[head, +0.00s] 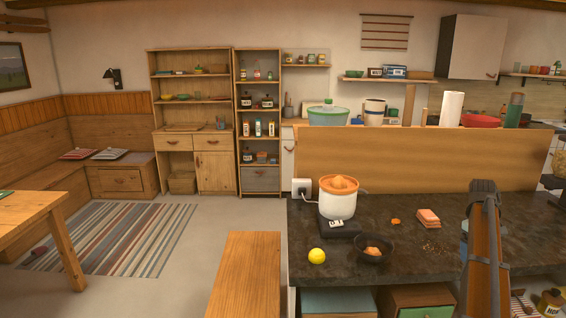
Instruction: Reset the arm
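My arm rises from the bottom right of the head view, in front of the dark stone counter (420,262). Its orange-brown link stands nearly upright, with a dark grey top end. I see no gripper fingers in this view, so whether my gripper is open or shut does not show. I cannot see my gripper holding anything. A bluish thing (463,245) is mostly hidden behind the arm.
On the counter stand a citrus juicer (338,204), a lemon (317,256), a dark bowl (373,250) and a pink stack (428,218). A raised wooden panel (420,168) backs it. A bench (246,275) and table (30,212) are left. Open floor lies between them.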

